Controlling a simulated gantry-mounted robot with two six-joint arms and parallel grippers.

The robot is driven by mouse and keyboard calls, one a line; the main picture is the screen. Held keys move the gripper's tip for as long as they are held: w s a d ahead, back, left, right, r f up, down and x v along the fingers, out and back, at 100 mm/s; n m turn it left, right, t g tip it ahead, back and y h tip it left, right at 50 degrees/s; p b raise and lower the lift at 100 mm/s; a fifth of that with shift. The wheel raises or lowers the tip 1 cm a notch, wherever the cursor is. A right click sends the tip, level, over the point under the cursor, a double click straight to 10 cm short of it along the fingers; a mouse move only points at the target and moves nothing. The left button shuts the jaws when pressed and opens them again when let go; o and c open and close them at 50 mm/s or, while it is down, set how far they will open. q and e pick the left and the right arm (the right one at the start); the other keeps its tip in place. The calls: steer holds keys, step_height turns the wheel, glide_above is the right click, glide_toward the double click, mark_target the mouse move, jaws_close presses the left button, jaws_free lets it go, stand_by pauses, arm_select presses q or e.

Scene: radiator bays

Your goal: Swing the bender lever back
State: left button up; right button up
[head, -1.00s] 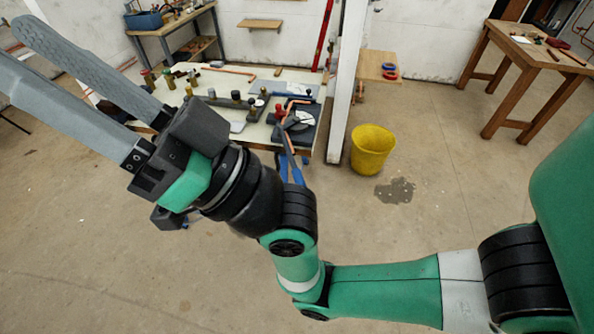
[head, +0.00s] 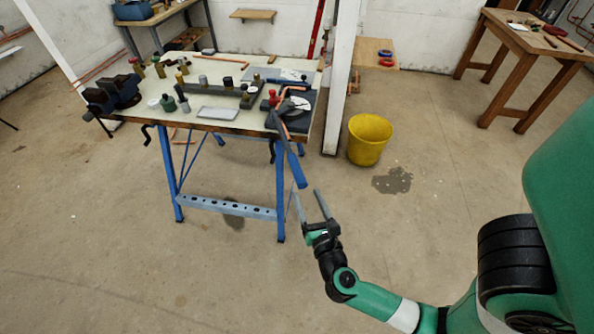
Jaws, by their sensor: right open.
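The pipe bender (head: 293,113) sits on the right end of the workbench, with a copper pipe (head: 292,88) in it. Its lever (head: 280,128) points toward me past the bench's front edge and ends in a blue handle (head: 297,170). My right gripper (head: 308,192) is open and empty. I see no contact, but the depth gap is hard to tell. My left gripper is not in view.
The blue-legged workbench (head: 222,122) also carries a vise (head: 112,95), a white tray (head: 218,113) and several small bottles and fittings. A yellow bucket (head: 368,140) stands on the floor at its right, by a white post (head: 345,70). The floor in front is clear.

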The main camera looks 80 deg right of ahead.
mark_target(297, 170)
steer(key=x, duration=1)
steer(key=shift+w+d+r, duration=0.1)
steer(key=shift+w+d, duration=0.1)
steer(key=shift+d, duration=0.05)
jaws_close()
stand_by(0.8)
